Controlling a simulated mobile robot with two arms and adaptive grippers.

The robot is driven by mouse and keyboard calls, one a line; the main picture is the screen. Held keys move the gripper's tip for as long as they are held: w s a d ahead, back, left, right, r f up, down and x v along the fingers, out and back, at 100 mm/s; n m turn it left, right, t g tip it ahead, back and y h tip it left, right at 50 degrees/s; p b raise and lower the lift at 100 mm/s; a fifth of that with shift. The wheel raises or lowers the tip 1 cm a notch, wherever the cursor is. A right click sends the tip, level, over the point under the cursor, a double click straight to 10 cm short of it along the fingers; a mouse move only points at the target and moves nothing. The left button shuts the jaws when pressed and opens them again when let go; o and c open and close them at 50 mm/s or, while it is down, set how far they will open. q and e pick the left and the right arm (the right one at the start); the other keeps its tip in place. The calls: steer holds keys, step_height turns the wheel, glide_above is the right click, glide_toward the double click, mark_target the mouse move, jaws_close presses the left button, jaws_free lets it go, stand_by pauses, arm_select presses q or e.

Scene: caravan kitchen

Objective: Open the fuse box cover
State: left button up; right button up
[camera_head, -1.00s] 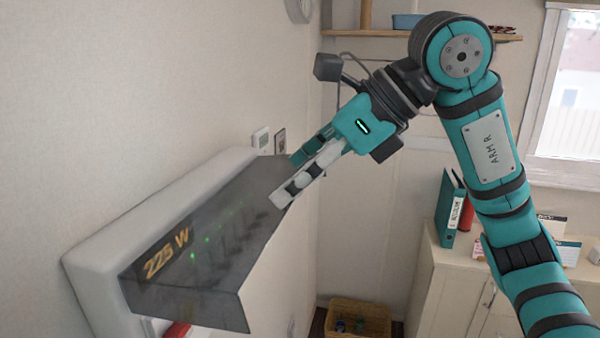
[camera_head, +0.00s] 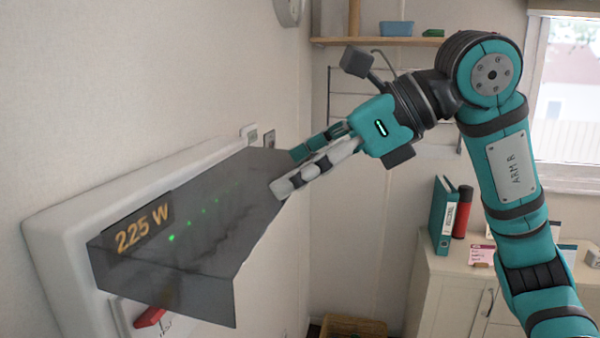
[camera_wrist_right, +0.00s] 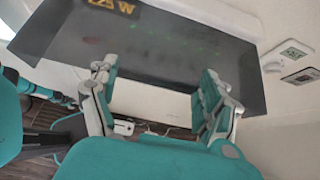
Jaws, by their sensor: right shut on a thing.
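The fuse box cover (camera_head: 190,225) is a dark, see-through panel marked "225 W". It stands tilted out from the white fuse box housing (camera_head: 45,235) on the left wall, with a gap under its lower edge. My right gripper (camera_head: 289,171) is shut on the cover at its far right end. In the right wrist view the cover (camera_wrist_right: 165,55) spans the area beyond my two fingers (camera_wrist_right: 157,75). The exact contact is hard to see. A red switch (camera_head: 150,316) shows beneath the cover. My left gripper is not in view.
A cabinet (camera_head: 450,290) with a teal binder (camera_head: 442,215) and a red cylinder (camera_head: 462,212) stands at the right. A shelf (camera_head: 400,41) is on the back wall. Small wall panels (camera_head: 250,134) sit just beyond the housing. A basket (camera_head: 352,327) is on the floor.

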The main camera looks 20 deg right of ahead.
steer(key=o, duration=1.6)
steer(key=v, duration=1.2)
steer(key=shift+d+f, duration=0.1)
